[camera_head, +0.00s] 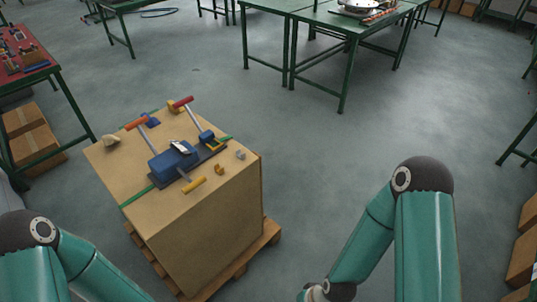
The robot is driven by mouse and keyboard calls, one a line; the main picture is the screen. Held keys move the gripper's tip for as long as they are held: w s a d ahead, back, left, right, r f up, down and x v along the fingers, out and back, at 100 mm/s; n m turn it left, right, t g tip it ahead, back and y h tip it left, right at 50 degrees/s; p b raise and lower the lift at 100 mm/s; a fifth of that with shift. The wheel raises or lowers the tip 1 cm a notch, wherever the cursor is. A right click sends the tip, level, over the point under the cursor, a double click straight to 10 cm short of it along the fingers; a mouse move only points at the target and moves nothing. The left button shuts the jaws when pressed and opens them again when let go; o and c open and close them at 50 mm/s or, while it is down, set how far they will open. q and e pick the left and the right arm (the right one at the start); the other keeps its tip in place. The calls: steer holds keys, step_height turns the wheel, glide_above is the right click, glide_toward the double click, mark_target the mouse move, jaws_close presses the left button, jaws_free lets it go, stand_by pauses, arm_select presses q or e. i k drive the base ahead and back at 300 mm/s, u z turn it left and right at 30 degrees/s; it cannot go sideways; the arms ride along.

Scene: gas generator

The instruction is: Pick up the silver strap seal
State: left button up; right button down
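A small silver-grey piece (240,154), which looks like the silver strap seal, lies on top of the large cardboard box (212,238) near its right corner. It is too small to make out its exact shape. A small yellow-brown piece (219,169) lies to its left and nearer to me. Neither of my grippers is in view.
A blue strapping tool (173,160) with long handles stands on the box, left of the silver piece. A green strap (136,194) crosses the box top. The box stands on a wooden pallet (238,267). Green tables (300,17) stand behind.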

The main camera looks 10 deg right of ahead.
mark_target(242, 157)
steer(key=u, duration=1.4)
steer(key=i, duration=0.1)
steer(key=z, duration=2.7)
steer(key=i, duration=1.3)
steer(key=u, duration=1.9)
steer(key=k, duration=0.6)
steer(key=z, duration=0.3)
